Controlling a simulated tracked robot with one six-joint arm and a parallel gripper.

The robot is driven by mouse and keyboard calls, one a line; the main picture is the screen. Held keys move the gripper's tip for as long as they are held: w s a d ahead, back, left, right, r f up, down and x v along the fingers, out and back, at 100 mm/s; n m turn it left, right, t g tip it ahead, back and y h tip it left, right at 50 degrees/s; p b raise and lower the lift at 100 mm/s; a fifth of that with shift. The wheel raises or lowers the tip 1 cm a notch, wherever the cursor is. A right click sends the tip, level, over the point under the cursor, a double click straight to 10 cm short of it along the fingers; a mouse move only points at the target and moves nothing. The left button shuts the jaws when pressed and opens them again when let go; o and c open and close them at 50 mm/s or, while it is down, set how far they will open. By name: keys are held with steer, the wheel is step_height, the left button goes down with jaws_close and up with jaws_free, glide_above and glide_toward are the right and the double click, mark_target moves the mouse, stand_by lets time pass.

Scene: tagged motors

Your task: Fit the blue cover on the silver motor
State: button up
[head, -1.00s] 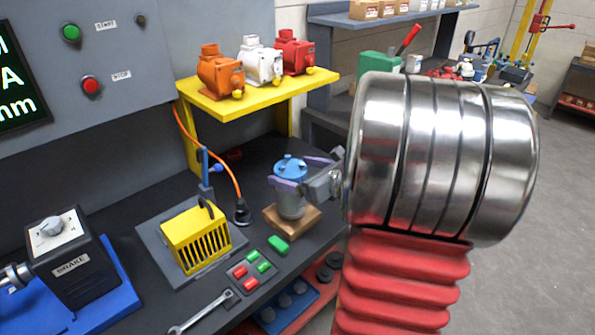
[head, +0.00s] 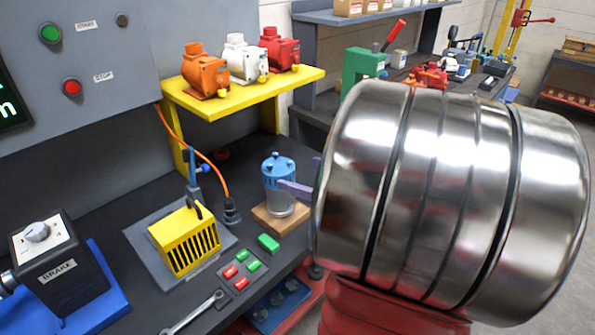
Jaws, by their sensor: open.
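The silver motor (head: 281,208) stands upright on a wooden block (head: 272,219) on the dark bench. The blue cover (head: 279,168) sits on top of the motor, and from this view it looks level. My gripper (head: 296,188) is open, with a purple finger showing just right of the motor, by the cover's lower edge. The other finger and most of the gripper are hidden behind my large metal arm link. I cannot tell whether the visible finger touches the motor.
A yellow shelf (head: 240,94) with orange, white and red motors stands behind. A yellow caged unit (head: 187,238) with an orange cable is to the left. Red and green buttons (head: 240,269) and a wrench (head: 194,313) lie in front. A brake box (head: 60,262) is far left.

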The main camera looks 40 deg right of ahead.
steer(key=shift+v, duration=1.75)
steer(key=s+a+f+n+g+y, duration=0.15)
steer(key=a+f+n+g, duration=0.3)
steer(key=a+n, duration=0.6)
steer(key=a+f+n+g+y, duration=0.4)
steer(key=a+n, duration=0.4)
steer(key=a, duration=0.6)
steer(key=s+a+r+n+h, duration=0.3)
steer(key=a+r+n+h, duration=0.3)
steer(key=n, duration=1.1)
steer(key=shift+s+a+r, duration=0.3)
steer(key=shift+a+r, duration=0.1)
steer(key=shift+r, duration=0.45)
steer(key=shift+g, duration=0.25)
